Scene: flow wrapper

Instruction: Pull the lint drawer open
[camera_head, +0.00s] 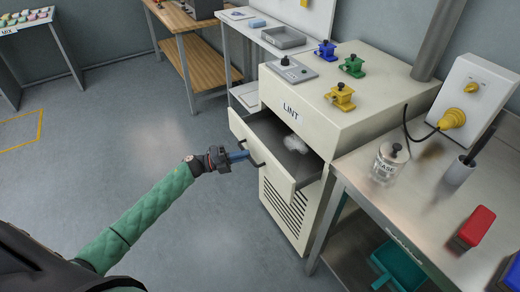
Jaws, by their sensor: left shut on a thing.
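The lint drawer (262,164) is pulled partway out of the cream cabinet (300,110), below the "LINT" label. A pale clump of lint (295,144) lies inside it. Dark handles show on the drawer's front. My left gripper (243,155), at the end of the green-sleeved arm, is at the drawer front and shut on the drawer handle (256,160). The fingers hide part of the handle. My right gripper does not show.
A steel bench (420,215) at right holds a grease jar (389,162) and a red block (475,226). The floor left of the drawer is clear.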

